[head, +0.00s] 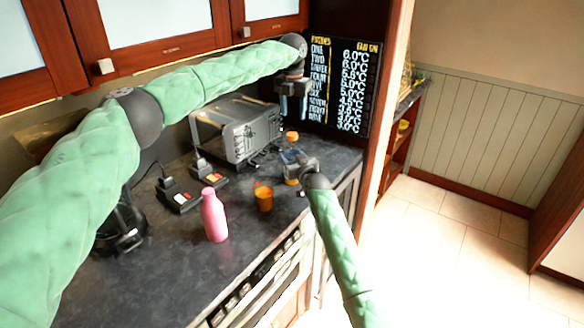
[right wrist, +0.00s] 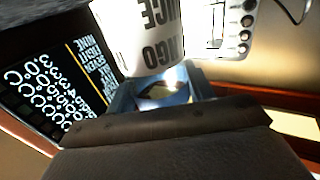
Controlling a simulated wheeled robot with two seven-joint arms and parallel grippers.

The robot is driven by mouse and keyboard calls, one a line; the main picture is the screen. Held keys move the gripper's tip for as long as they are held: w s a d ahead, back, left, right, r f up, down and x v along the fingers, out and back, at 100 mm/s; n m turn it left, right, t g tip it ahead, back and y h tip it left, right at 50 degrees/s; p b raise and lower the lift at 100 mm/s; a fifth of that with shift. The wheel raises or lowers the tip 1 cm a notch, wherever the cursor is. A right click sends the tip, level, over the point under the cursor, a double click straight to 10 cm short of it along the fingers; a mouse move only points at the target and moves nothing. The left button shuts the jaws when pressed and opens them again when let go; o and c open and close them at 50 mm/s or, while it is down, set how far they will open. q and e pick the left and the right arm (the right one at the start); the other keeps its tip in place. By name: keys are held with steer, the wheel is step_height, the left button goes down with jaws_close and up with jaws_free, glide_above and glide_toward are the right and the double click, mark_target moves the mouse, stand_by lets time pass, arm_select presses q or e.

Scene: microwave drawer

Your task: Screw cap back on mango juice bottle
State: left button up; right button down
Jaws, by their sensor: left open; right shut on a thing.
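The mango juice bottle (head: 291,181) stands on the dark counter near its right end, largely hidden by my right gripper (head: 297,162). Its white label with black letters (right wrist: 150,35) fills the top middle of the right wrist view. My right gripper is shut on the bottle. An orange cap (head: 292,136) shows just above the bottle; I cannot tell whether it sits on the neck. My left gripper (head: 293,115) hangs fingers-down above the cap, open and empty, with a gap between.
A grey microwave (head: 238,132) stands at the back, left of the bottle. An orange cup (head: 264,197), a pink bottle (head: 214,215) and two dark devices (head: 178,195) stand further left. A dark board with writing (head: 343,85) is behind. Cabinets (head: 160,50) hang overhead.

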mark_target(292, 134)
arm_select(q)
steer(key=n, duration=1.2)
steer(key=shift+a+n, duration=0.15)
steer(key=shift+n, duration=0.25)
steer(key=n, duration=0.6)
steer(key=shift+n, duration=0.4)
steer(key=n, duration=0.5)
steer(key=shift+n, duration=0.4)
steer(key=shift+f, duration=4)
